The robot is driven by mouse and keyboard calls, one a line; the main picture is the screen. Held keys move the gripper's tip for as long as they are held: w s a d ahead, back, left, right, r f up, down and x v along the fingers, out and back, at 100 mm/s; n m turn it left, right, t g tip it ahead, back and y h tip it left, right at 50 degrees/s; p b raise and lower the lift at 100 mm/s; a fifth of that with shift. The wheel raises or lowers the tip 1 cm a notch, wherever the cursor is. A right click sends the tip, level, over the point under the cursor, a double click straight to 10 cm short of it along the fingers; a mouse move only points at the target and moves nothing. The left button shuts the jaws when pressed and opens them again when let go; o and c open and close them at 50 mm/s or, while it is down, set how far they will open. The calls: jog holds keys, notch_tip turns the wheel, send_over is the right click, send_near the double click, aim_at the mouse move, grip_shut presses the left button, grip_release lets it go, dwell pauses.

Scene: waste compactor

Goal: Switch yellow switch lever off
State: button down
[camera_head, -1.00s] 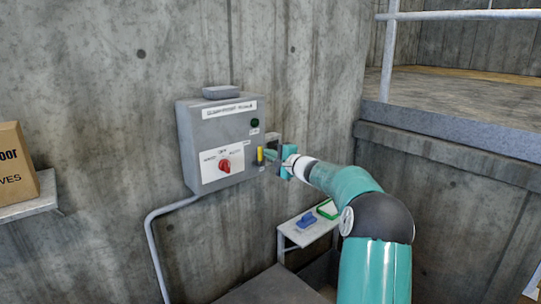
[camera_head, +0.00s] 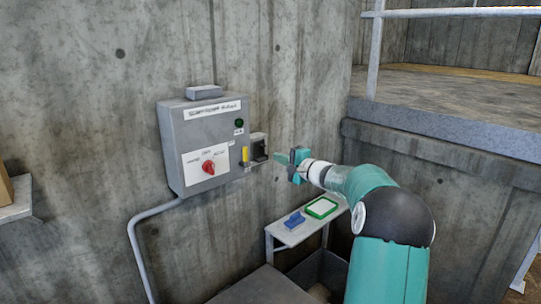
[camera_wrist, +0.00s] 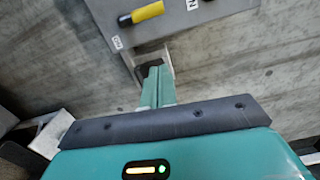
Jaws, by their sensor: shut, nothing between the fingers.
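The yellow switch lever (camera_head: 245,154) is on the right part of the front of a grey control box (camera_head: 178,140) on the concrete wall. In the wrist view the lever (camera_wrist: 148,11) lies near the top, with a black end at its left. My gripper (camera_head: 279,157) is shut and empty, to the right of the box and apart from the lever. In the wrist view its closed teal fingers (camera_wrist: 158,85) point up the picture, below the lever.
The box carries a red rotary knob (camera_head: 208,167) and a dark green button (camera_head: 239,123). A small grey and black wall fitting (camera_head: 258,139) sits just right of it. Below, a small shelf (camera_head: 290,237) holds a blue item (camera_head: 294,219) and a green-rimmed tray (camera_head: 335,207).

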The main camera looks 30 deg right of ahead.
jog(key=shift+s+d+r, duration=0.15)
jog(key=shift+s, duration=1.5)
jog(key=shift+w, duration=0.1)
